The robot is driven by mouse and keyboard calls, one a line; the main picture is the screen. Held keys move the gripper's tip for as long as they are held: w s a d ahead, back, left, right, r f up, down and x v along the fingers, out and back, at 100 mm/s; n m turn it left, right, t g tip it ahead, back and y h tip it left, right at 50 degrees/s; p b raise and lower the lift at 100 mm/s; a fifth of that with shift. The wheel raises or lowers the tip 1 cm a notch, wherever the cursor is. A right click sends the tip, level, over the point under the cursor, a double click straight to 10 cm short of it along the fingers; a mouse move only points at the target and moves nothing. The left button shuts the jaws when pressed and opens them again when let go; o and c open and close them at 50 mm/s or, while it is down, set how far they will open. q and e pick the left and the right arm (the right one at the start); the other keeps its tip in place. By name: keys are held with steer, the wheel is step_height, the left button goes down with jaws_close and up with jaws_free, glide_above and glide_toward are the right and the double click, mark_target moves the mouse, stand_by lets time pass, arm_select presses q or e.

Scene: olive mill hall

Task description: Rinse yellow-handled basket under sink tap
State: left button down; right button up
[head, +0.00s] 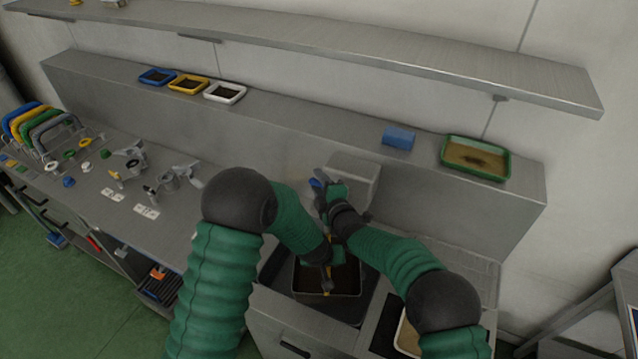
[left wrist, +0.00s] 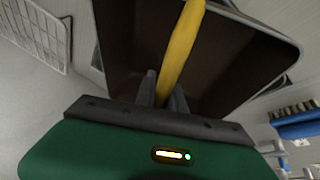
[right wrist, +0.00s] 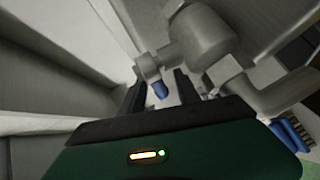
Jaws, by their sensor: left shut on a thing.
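The basket (head: 345,292) has a dark brown inside and sits low in the dark sink recess (head: 276,268). Its yellow handle (left wrist: 182,45) rises between the fingers of my left gripper (head: 327,284), which is shut on it. My right gripper (head: 322,188) is above and behind the basket at the tap. In the right wrist view the grey metal tap (right wrist: 205,42) lies just ahead, and its blue tip (right wrist: 160,90) shows between the parted fingers. I cannot tell whether they touch it.
Blue, yellow and white trays (head: 225,92) stand on the back ledge. A blue block (head: 398,138) and a green tray (head: 476,158) stand farther right. Coloured-handled baskets (head: 38,125) and metal fittings (head: 170,178) occupy the left bench. A long shelf (head: 330,48) runs above.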

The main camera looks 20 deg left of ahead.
jaws_close()
steer(key=shift+s+f, duration=0.1)
steer(key=shift+f, duration=0.1)
stand_by(1.1)
